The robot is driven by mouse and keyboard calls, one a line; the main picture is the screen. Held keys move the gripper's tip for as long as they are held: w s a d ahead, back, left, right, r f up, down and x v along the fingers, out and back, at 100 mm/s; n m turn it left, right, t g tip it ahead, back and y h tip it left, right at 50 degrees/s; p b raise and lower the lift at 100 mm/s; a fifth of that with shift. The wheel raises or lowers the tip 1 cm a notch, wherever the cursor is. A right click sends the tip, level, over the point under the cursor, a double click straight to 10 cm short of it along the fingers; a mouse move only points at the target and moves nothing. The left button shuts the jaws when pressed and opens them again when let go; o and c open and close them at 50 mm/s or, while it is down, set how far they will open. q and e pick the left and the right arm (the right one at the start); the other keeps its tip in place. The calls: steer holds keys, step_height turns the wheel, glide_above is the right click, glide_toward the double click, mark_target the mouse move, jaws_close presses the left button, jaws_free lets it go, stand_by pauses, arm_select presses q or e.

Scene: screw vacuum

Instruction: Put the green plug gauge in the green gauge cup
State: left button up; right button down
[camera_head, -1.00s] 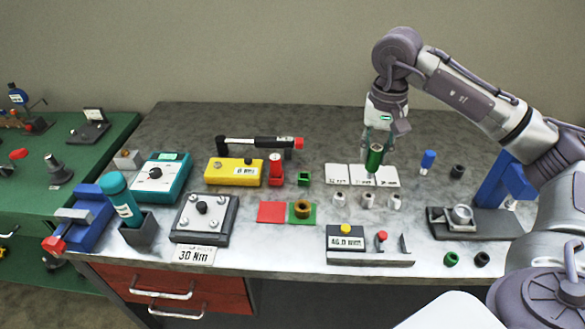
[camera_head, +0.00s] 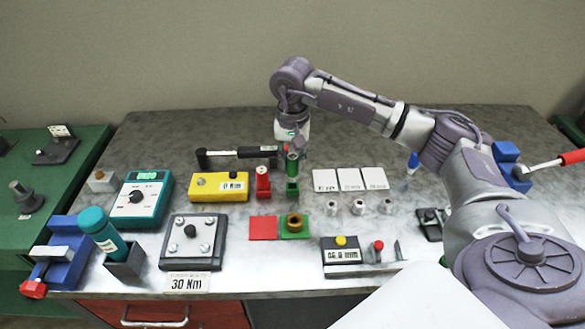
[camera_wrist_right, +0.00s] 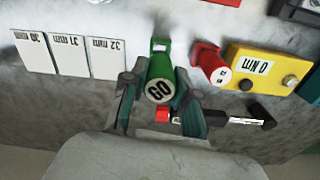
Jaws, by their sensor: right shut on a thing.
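My right gripper (camera_head: 292,153) is shut on the green plug gauge (camera_head: 292,166) and holds it upright, directly over the green gauge cup (camera_head: 292,190). The gauge's lower end is at the cup's mouth; I cannot tell whether it has entered. In the right wrist view the gauge (camera_wrist_right: 160,82) shows its "GO" end between the two fingers, with the green cup (camera_wrist_right: 160,45) just beyond it. My left gripper is not in view.
A red gauge in its red cup (camera_head: 263,182) stands close left of the green cup. A yellow "0 Nm" box (camera_head: 218,187) is further left. A black-and-red wrench (camera_head: 236,153) lies behind. White labelled cards (camera_head: 350,180) lie to the right. A brass ring (camera_head: 294,221) sits in front.

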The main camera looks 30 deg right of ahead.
mark_target(293, 172)
steer(key=shift+f, duration=0.35)
step_height(293, 172, down, 2)
steer(key=shift+f+p, duration=0.25)
steer(key=shift+p, duration=0.25)
steer(key=shift+f, duration=0.6)
steer(key=c, duration=0.9)
jaws_free()
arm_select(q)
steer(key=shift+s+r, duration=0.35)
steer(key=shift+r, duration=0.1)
arm_select(e)
steer(key=shift+r, duration=0.15)
